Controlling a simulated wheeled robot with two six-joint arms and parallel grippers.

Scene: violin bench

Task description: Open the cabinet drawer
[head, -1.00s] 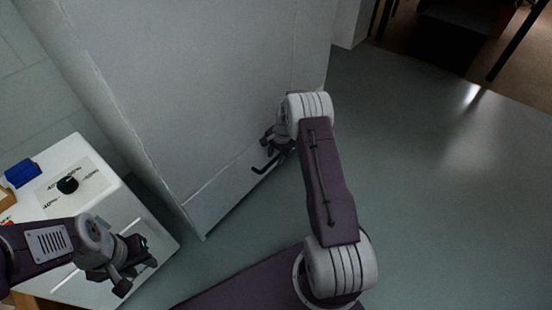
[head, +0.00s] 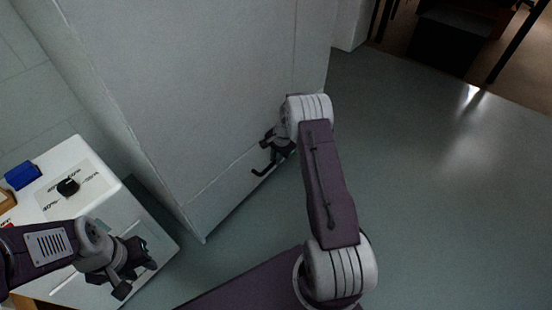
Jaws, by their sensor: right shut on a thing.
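The tall grey cabinet (head: 190,90) stands in the upper middle of the head view. Its drawer (head: 222,200) is the low panel below a seam, and it looks flush with the front. A black bar handle (head: 260,173) sticks out from the drawer. My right gripper (head: 268,148) is at the handle and shut on it; my own wrist partly hides the grip. My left gripper (head: 138,273) is at the lower left, with its fingers apart and nothing visible between them, in front of a white bench unit.
The white bench unit (head: 125,215) at the left carries a blue block (head: 22,175) and a black knob-like piece (head: 68,187) on a printed sheet. Open floor (head: 440,200) lies to the right. Dark furniture (head: 445,45) stands at the far upper right.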

